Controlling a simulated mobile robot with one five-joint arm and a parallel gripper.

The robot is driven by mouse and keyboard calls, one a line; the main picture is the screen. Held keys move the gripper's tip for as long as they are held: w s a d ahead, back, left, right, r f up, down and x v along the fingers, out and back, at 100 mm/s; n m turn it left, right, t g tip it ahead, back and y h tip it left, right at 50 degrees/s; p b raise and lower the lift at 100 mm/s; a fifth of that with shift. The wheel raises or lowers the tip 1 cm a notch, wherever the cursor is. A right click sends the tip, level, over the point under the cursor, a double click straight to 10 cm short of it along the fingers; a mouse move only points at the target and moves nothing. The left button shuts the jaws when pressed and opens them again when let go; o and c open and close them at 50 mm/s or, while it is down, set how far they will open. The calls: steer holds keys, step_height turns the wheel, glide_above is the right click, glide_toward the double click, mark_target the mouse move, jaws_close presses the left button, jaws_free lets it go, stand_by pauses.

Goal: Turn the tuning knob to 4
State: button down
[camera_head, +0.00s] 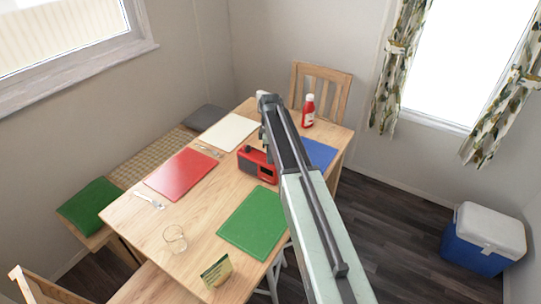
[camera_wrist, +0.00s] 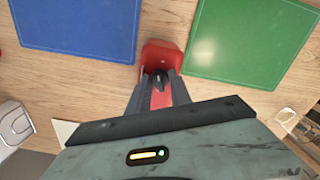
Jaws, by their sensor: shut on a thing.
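A red radio (camera_head: 258,165) stands on the wooden table in the head view, partly hidden behind my arm. In the wrist view the red radio (camera_wrist: 163,54) is seen from above, between a blue mat and a green mat. Its dark tuning knob (camera_wrist: 159,80) lies between my fingertips. My gripper (camera_wrist: 158,86) is shut on the tuning knob, with one finger on each side of it. The numbers around the knob cannot be read in either view. In the head view the gripper's fingers are hidden by the arm.
The table (camera_head: 188,208) holds a red mat (camera_head: 181,174), a green mat (camera_head: 254,222), a white mat (camera_head: 229,131), a blue mat (camera_head: 318,153), a glass (camera_head: 175,239) and a red bottle (camera_head: 308,110). A chair (camera_head: 320,84) stands behind it. A cooler box (camera_head: 483,239) is on the floor at right.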

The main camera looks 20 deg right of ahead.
steer(key=m, duration=0.5)
steer(key=shift+m, duration=0.3)
steer(key=m, duration=1)
steer(key=shift+m, duration=0.4)
steer(key=m, duration=1.9)
steer(key=shift+m, duration=0.4)
steer(key=m, duration=0.4)
steer(key=shift+m, duration=0.4)
